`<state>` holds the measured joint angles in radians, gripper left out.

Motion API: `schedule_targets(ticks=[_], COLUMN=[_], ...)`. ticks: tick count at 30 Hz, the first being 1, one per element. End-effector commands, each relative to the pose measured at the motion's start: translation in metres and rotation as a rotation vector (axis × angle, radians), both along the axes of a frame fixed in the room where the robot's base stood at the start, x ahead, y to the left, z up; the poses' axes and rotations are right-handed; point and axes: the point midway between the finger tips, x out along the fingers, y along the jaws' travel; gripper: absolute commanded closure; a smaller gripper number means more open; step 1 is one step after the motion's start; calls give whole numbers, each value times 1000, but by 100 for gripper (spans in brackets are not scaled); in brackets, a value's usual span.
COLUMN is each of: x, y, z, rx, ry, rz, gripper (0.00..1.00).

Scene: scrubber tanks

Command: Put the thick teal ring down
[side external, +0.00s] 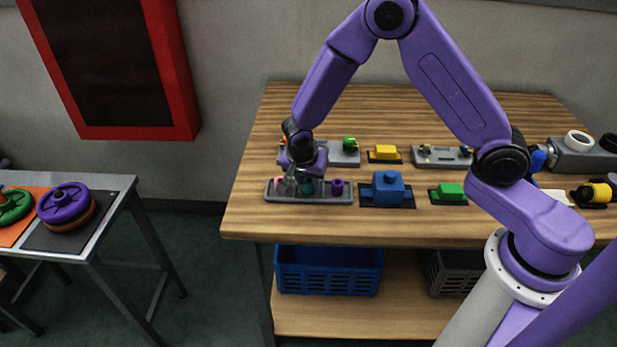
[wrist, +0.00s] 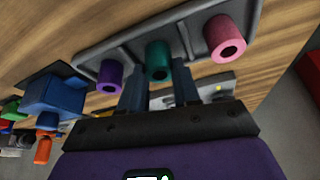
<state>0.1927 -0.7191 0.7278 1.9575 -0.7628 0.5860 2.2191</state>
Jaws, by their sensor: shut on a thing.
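The thick teal ring (wrist: 158,60) sits between the two fingertips of my gripper (wrist: 158,74), which is shut on it. In the side external view the teal ring (side external: 308,187) shows at my gripper (side external: 298,180), low at the middle of a grey divided tray (side external: 290,198). The tray also shows in the wrist view (wrist: 130,46). A purple ring (wrist: 110,76) is on one side of the teal ring and a pink ring (wrist: 225,38) on the other. I cannot tell whether the teal ring touches the tray floor.
Right of the tray are a blue block (side external: 388,190) on a dark base and a green block (side external: 450,191). Behind is another grey tray (side external: 343,158) with a green part, and a yellow block (side external: 385,152). Bare wood lies in front of the tray.

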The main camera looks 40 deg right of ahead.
Motion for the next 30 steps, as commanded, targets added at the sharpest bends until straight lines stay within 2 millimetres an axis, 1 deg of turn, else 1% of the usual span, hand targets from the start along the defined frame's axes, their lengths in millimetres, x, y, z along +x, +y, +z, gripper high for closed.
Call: schedule_targets(ticks=[11, 12, 13, 14, 23, 26, 30], x=[0, 0, 0, 0, 0, 0, -3], y=[0, 0, 0, 0, 0, 1, 8], z=[-3, -3, -3, -3, -2, 3, 19], rx=[0, 0, 0, 0, 0, 1, 1], ry=[0, 0, 0, -1, -1, -2, -4], rz=[0, -1, -1, 0, 0, 2, 3], gripper=[100, 59, 49, 43, 43, 43, 43])
